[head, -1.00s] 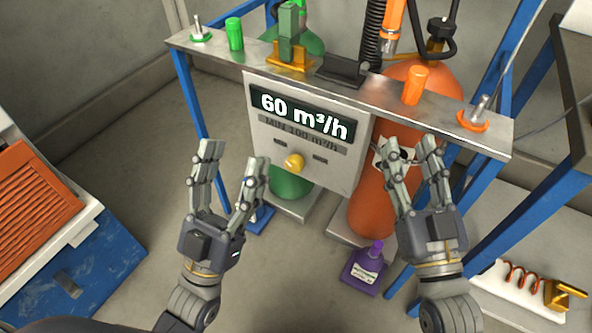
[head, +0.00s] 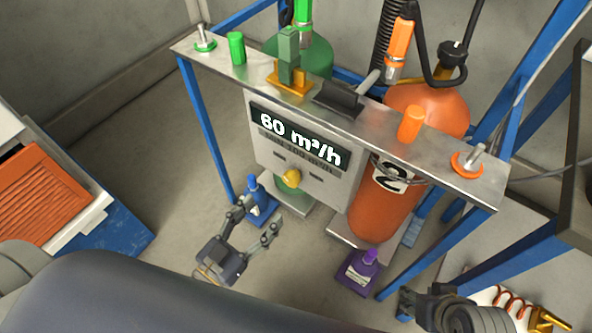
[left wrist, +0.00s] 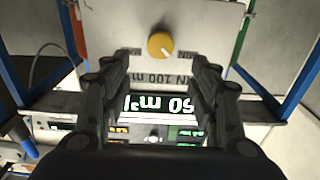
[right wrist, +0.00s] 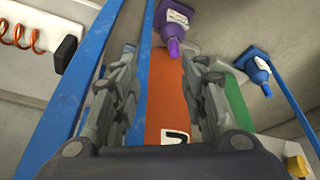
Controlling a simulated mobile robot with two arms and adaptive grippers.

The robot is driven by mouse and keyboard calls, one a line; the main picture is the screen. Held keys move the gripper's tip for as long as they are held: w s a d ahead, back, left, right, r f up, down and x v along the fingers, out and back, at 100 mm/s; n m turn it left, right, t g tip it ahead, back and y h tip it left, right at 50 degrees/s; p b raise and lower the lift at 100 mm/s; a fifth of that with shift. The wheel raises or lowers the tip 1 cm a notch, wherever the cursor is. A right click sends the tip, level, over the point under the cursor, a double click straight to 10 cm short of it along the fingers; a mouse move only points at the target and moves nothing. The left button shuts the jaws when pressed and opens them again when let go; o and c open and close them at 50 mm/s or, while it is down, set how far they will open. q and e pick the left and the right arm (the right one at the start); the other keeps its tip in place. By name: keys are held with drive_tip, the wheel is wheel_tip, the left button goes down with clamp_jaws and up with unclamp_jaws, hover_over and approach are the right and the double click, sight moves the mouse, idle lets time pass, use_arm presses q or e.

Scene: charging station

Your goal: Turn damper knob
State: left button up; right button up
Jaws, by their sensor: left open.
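The yellow damper knob (head: 292,178) is on the front of the grey panel (head: 330,188), below a display (head: 298,138) that appears to read 60 m³/h. In the left wrist view the panel is upside down, and the knob (left wrist: 160,45) shows a white pointer toward the lower right. My left gripper (head: 256,214) is open and empty, below and left of the knob, apart from it. My right gripper (right wrist: 157,68) is open and empty in its wrist view; in the head view only part of that hand shows at the bottom right.
The metal shelf (head: 225,70) above the panel carries green and orange fittings. An orange cylinder (head: 378,205) stands right of the panel. A blue bottle (head: 258,203) and a purple bottle (head: 360,268) stand below. Blue frame posts (head: 205,125) flank the panel.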

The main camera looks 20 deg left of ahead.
sight(289, 183)
use_arm(q)
drive_tip(key=x, duration=0.3)
drive_tip(key=b+x, duration=0.1)
drive_tip(key=x, duration=0.3)
drive_tip(key=f+x, duration=0.1)
drive_tip(key=x, duration=0.2)
drive_tip(key=shift+w+d+b, duration=0.1)
drive_tip(key=shift+w+b, duration=0.2)
drive_tip(key=shift+b, duration=0.05)
use_arm(e)
drive_tip(key=shift+s+d+f+g, duration=0.15)
drive_tip(key=shift+s+f, duration=0.15)
drive_tip(key=shift+f, duration=0.2)
drive_tip(key=shift+s+d+f+g, duration=0.15)
drive_tip(key=shift+s+f, duration=0.15)
drive_tip(key=shift+f, duration=0.15)
use_arm(q)
drive_tip(key=c, duration=1.1)
